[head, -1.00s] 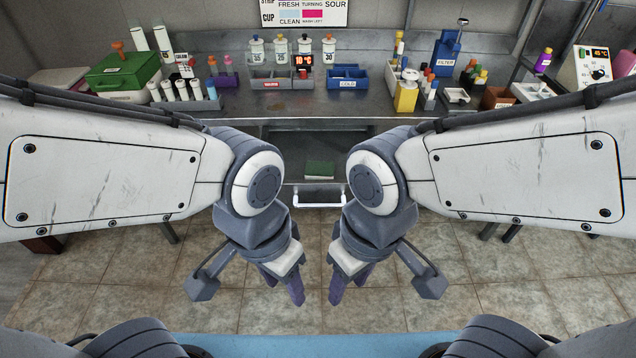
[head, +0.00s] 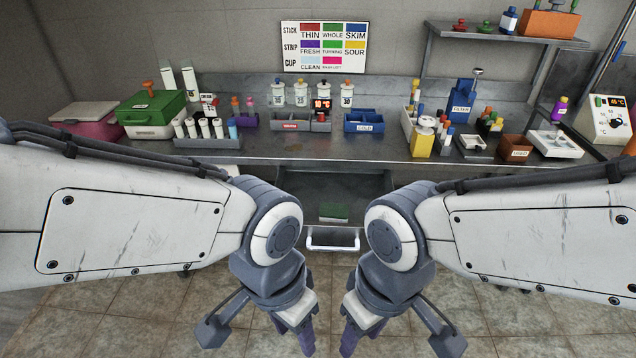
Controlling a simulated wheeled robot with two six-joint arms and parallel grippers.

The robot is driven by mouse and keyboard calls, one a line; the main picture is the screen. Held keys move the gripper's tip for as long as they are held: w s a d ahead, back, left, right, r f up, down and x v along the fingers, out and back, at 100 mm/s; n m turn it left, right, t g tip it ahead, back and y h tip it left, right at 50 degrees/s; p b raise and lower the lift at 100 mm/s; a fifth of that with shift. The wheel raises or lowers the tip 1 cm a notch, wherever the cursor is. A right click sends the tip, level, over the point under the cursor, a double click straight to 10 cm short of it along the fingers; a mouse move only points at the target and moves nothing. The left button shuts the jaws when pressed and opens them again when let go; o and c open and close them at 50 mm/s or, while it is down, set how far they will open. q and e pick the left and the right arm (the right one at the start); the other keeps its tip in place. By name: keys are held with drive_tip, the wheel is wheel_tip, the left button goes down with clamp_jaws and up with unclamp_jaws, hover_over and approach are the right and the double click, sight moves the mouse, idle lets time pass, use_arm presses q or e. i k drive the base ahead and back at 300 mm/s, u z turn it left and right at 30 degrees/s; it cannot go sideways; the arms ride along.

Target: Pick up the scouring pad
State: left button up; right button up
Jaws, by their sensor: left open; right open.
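A dark green scouring pad (head: 334,211) lies flat in the open drawer (head: 333,238) under the middle of the counter. The drawer has a white handle at its front. My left gripper (head: 306,342) points down, open and empty, in front of and below the drawer, a little left of the handle. My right gripper (head: 350,342) points down the same way, open and empty, a little right of the handle. Both are apart from the pad. The lower fingertips are near the bottom edge of the view.
The steel counter (head: 270,154) holds a green case (head: 150,105), a vial rack (head: 208,143), a blue tray (head: 364,124), a yellow container (head: 421,140) and a white tray (head: 556,145). A colour chart (head: 325,47) hangs behind. My forearms flank the drawer; tiled floor lies below.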

sight(329, 212)
drive_tip(key=z, duration=0.05)
drive_tip(key=i, duration=1.05)
drive_tip(key=u, duration=0.6)
